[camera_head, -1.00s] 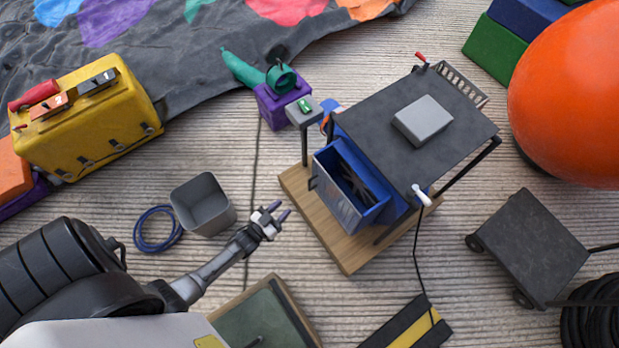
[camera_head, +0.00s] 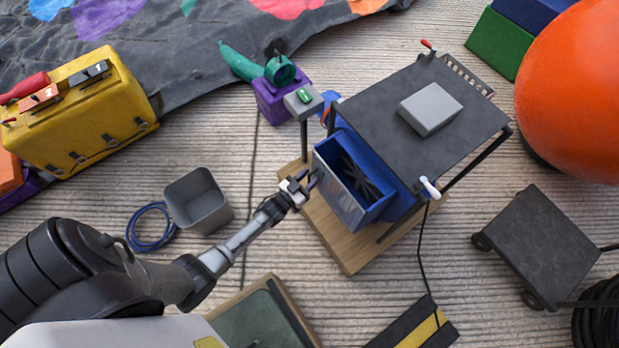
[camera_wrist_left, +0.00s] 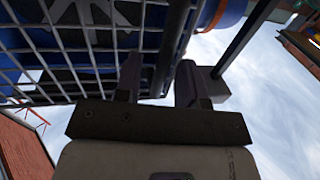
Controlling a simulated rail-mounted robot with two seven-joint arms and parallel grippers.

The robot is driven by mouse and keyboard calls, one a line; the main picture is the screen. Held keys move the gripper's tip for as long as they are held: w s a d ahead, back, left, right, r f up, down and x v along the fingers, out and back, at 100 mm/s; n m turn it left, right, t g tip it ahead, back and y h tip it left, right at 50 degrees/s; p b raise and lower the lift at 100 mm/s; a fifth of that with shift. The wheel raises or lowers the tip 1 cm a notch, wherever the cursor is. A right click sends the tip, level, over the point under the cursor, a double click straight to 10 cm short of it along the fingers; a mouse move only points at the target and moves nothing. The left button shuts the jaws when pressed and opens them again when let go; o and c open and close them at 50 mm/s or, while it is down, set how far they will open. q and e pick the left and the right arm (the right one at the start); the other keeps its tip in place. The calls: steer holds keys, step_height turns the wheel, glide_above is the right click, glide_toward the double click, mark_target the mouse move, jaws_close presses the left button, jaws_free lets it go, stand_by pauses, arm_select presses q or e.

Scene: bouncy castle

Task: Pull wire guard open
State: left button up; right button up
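The wire guard (camera_head: 338,205) covers the front face of the blue blower box (camera_head: 391,205), which stands on a wooden base under a dark canopy. In the left wrist view the guard (camera_wrist_left: 62,62) is a grey wire grid at the upper left, with blue behind it. My left gripper (camera_head: 308,181) is at the guard's left upper edge in the head view. In the left wrist view my left gripper (camera_wrist_left: 160,82) has its two dark fingers apart, and a dark upright bar at the guard's edge shows between them. Contact with the bar cannot be told. My right gripper is not in view.
A grey bin (camera_head: 198,200) and a blue cable coil (camera_head: 151,227) lie left of my left forearm. A dark cart (camera_head: 540,245) is at the right. The floor left of the guard is mostly clear.

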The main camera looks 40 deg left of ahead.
arm_select(q)
steer(key=shift+w, duration=0.3)
jaws_close()
stand_by(0.3)
